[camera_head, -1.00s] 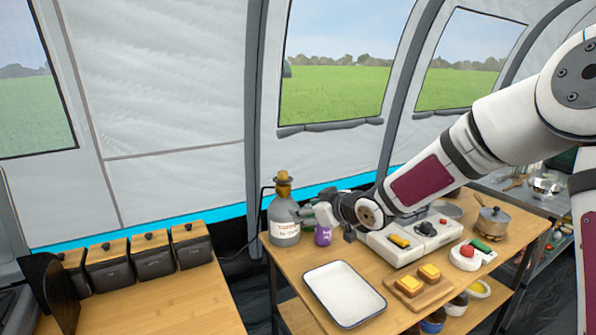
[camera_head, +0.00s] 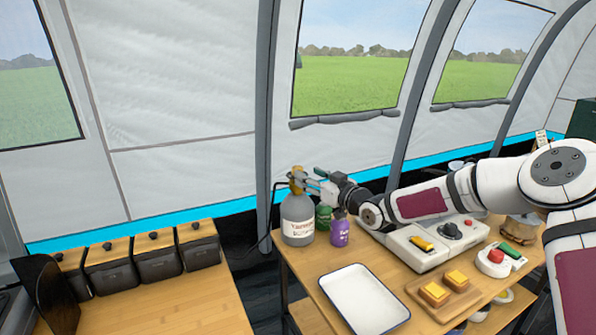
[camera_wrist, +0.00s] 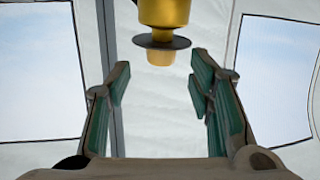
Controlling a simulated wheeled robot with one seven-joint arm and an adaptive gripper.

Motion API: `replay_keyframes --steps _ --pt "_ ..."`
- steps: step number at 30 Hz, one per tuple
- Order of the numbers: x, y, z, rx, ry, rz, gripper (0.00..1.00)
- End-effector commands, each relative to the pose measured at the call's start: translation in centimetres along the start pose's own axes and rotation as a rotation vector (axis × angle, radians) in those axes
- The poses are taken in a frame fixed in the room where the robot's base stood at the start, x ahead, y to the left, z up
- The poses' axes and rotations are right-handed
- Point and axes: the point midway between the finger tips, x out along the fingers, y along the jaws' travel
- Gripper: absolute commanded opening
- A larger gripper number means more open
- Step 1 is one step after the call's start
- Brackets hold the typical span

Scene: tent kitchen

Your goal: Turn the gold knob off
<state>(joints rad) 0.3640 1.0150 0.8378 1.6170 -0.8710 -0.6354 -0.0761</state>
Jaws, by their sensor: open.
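The gold knob (camera_head: 297,172) sits on top of the grey gas bottle (camera_head: 297,221), which has a white label and stands at the table's back left corner. In the wrist view, the gold knob (camera_wrist: 163,12) is at the top centre, with a dark disc and a smaller gold piece below it. My gripper (camera_head: 312,178) is level with the bottle's top, just right of the knob. In the wrist view, my gripper (camera_wrist: 160,72) is open, its green-padded fingers apart to the left and right. Nothing is held. I cannot tell whether either finger touches the knob.
A purple bottle (camera_head: 340,230) and a green bottle (camera_head: 323,217) stand close right of the gas bottle, beneath my gripper. A white tray (camera_head: 352,322), a toast board (camera_head: 462,308) and a grey appliance (camera_head: 405,252) share the table. Dark canisters (camera_head: 153,265) line the left counter.

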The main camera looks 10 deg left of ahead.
Motion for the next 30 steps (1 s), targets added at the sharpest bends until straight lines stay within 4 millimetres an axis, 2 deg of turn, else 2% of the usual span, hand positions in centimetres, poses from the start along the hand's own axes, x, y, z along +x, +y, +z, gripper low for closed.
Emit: replay_keyframes --steps 3,9,15,23,24,30 --pt "2.5 -0.1 0.1 0.001 0.002 -0.001 0.48" --pt "5.2 0.0 0.1 0.001 0.001 0.000 0.48" --pt "6.4 0.0 0.0 0.000 -0.001 0.000 0.48" --pt "6.5 0.0 0.0 0.000 -0.001 0.000 0.48" --pt "6.5 0.0 0.0 0.000 -0.001 0.000 0.46" --pt "6.5 0.0 0.0 0.000 -0.001 0.000 0.00"
